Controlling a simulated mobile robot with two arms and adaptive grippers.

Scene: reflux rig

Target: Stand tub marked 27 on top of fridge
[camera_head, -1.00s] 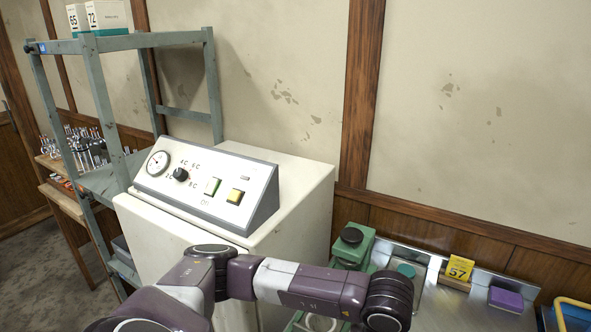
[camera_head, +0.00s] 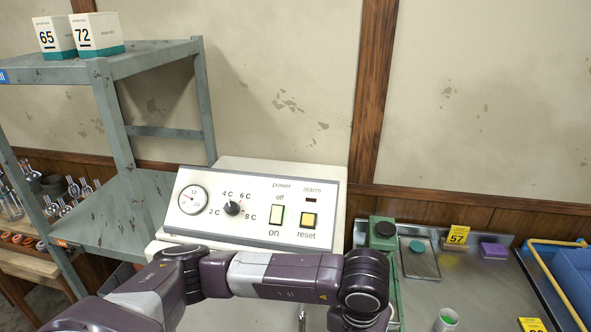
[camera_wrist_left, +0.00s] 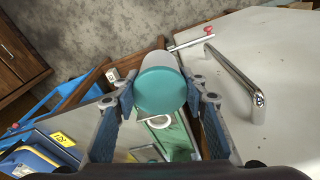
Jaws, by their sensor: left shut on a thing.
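The fridge (camera_head: 250,258) is white, with a sloped control panel at its top front; only a strip of its top (camera_head: 285,171) shows behind the panel. In the left wrist view the fridge's pale front with a metal handle (camera_wrist_left: 235,77) fills the right. My left gripper (camera_wrist_left: 158,100) is shut on a pale tub with a teal lid (camera_wrist_left: 160,91), beside the fridge front. The tub's number is not visible. In the head view my left arm crosses in front of the fridge, and its gripper is out of frame. My right gripper is not in view.
A grey-green shelf rack (camera_head: 165,62) stands left of the fridge, holding boxes marked 65 and 72 (camera_head: 97,36).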

